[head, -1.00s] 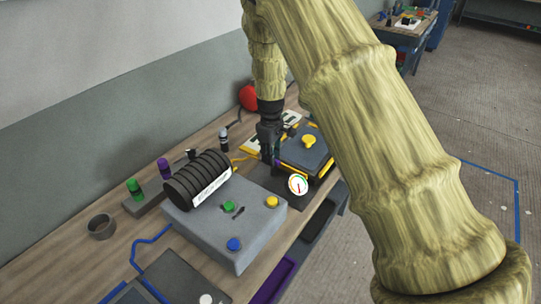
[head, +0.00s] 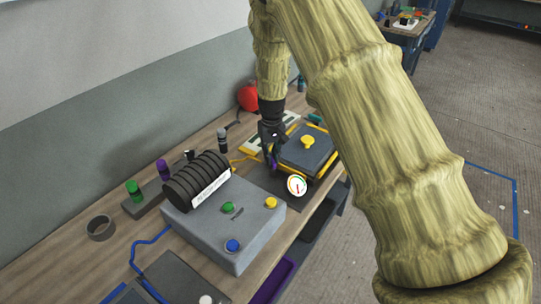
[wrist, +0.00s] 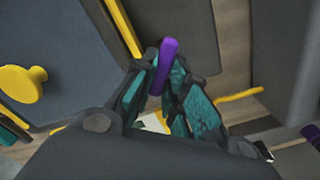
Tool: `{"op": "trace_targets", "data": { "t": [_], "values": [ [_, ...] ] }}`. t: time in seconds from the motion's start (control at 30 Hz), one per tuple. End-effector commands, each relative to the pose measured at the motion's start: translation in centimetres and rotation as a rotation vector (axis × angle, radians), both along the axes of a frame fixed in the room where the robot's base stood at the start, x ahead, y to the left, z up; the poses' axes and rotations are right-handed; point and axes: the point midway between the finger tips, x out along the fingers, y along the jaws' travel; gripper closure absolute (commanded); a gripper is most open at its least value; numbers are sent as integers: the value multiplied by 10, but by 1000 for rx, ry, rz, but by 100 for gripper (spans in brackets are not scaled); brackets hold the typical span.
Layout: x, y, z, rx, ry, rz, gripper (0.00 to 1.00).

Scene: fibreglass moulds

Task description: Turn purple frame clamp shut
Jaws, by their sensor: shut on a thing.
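The purple frame clamp (wrist: 166,66) shows in the wrist view as a purple bar between my fingertips. In the head view only a small bit of purple (head: 273,164) shows at my gripper's tips, beside the dark mould with yellow edges (head: 304,155). My gripper (wrist: 170,82) is shut on the purple clamp, with a finger on each side of it. It also shows in the head view (head: 272,158), pointing down at the left side of the mould. The clamp's pivot is hidden, and I cannot tell how far it is turned.
A grey box with coloured knobs (head: 236,256) and a black ribbed roll (head: 195,181) stand in front. A round gauge (head: 297,185) is close to my gripper on the right. A yellow knob (head: 307,141) tops the mould. A red ball-like thing (head: 248,98) is behind.

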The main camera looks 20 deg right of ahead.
Motion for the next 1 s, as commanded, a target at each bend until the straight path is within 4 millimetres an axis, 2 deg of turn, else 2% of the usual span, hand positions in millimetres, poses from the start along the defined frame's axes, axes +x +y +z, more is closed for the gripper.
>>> {"op": "trace_targets", "data": {
  "t": [0.6, 1.0],
  "values": [
    [-1, -8, 2, -2, -5, -574, 100],
    [-3, -11, 3, 0, -6, -827, 100]
  ]
}}
